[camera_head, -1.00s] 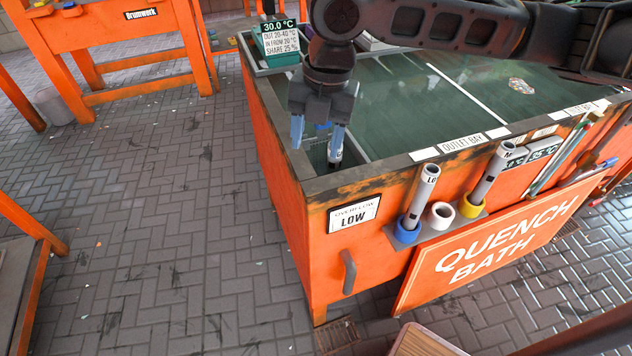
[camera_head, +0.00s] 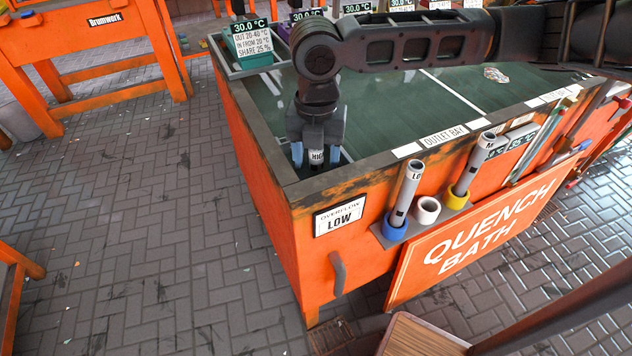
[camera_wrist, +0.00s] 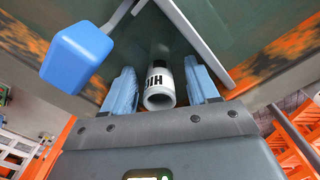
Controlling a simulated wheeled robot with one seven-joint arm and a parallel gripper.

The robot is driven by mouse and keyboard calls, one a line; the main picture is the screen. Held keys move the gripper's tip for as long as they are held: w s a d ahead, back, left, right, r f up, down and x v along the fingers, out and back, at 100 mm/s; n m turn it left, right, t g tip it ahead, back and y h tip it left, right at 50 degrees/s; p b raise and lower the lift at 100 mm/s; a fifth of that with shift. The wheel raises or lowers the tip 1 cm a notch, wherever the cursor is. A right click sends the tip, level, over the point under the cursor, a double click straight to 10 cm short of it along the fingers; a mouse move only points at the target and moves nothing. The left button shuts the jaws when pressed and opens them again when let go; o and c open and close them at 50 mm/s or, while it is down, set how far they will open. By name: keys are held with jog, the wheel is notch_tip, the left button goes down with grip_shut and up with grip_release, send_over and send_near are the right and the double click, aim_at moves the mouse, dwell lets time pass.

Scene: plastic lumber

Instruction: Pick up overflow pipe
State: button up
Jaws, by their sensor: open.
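A white overflow pipe with a dark "HIGH" label stands in the near left corner of the quench bath (camera_head: 262,155). In the head view its top (camera_head: 316,157) shows between my fingers; in the wrist view its open end (camera_wrist: 160,92) faces the camera. My gripper (camera_head: 315,160) is open, with one blue finger on each side of the pipe; in the wrist view the fingers (camera_wrist: 161,88) flank it with small gaps. The pipe's lower end is hidden. A grey pipe marked "Lo" (camera_head: 407,190) and one marked "M" (camera_head: 471,166) stand in the front rack.
An "OVERFLOW LOW" sign (camera_head: 340,215) is on the bath's front. An empty white ring holder (camera_head: 427,211) sits between the racked pipes. A blue block (camera_wrist: 76,57) and a grey bar (camera_wrist: 197,40) are close to my fingers. The bath rim surrounds the corner.

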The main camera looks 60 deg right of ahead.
jog(key=shift+f, duration=0.8)
grip_shut()
